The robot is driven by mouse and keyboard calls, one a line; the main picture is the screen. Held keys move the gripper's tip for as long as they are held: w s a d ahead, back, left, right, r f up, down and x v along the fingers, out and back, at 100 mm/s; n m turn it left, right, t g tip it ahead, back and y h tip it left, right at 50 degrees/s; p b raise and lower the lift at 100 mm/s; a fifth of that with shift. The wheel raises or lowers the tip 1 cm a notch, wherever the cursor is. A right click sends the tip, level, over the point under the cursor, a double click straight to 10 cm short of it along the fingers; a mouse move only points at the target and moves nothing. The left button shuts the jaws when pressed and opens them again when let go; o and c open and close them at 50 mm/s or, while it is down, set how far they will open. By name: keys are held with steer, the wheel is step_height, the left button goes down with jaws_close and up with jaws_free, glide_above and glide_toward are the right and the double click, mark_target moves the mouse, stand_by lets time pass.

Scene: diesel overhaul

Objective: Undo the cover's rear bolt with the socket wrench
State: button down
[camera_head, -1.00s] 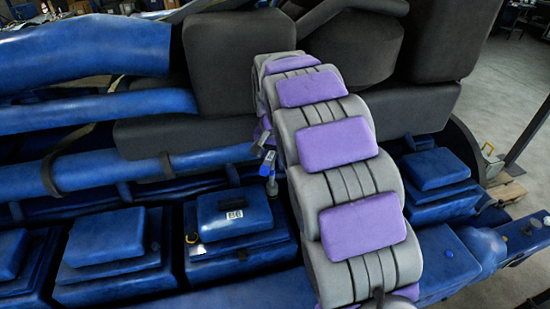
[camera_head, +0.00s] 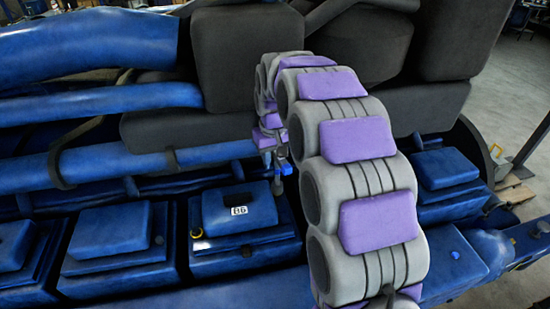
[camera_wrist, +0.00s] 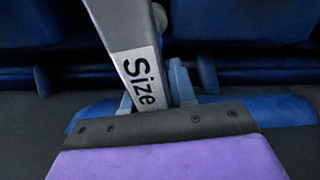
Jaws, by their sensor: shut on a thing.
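The blue cover marked B6 (camera_head: 236,211) sits on its block in the head view. My gripper (camera_head: 279,165) is beyond the cover's rear right corner, pointing down. It is shut on the socket wrench (camera_head: 277,186), whose lower part shows as a small dark upright shape beside that corner. In the wrist view the wrench (camera_wrist: 128,55) is a grey metal bar with a "Size" label, slanting up and left from my gripper (camera_wrist: 158,97). I cannot make out the rear bolt, nor whether the socket touches it.
Similar blue covers (camera_head: 108,234) stand to the left. Blue pipes (camera_head: 110,165) and dark blocks (camera_head: 245,60) lie behind the covers, close to my gripper. My arm hides part of the engine right of the B6 cover. Another blue cover (camera_head: 446,168) is at right.

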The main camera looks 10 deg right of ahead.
steer(key=shift+a, duration=0.1)
steer(key=n, duration=0.2)
steer(key=s+a+n, duration=0.1)
steer(key=n, duration=0.2)
steer(key=a+n, duration=0.1)
steer(key=n, duration=0.2)
steer(key=shift+s+y, duration=0.15)
steer(key=shift+y, duration=0.15)
steer(key=n, duration=0.1)
steer(key=s+n+p, duration=0.1)
steer(key=n, duration=0.3)
steer(key=shift+s+a+r+g, duration=0.2)
steer(key=shift+s+a+g, duration=0.05)
steer(key=shift+a+g, duration=0.15)
steer(key=n, duration=0.1)
steer(key=s+n+p, duration=0.1)
steer(key=n, duration=0.1)
steer(key=shift+f+n, duration=0.1)
steer(key=shift+n, duration=0.2)
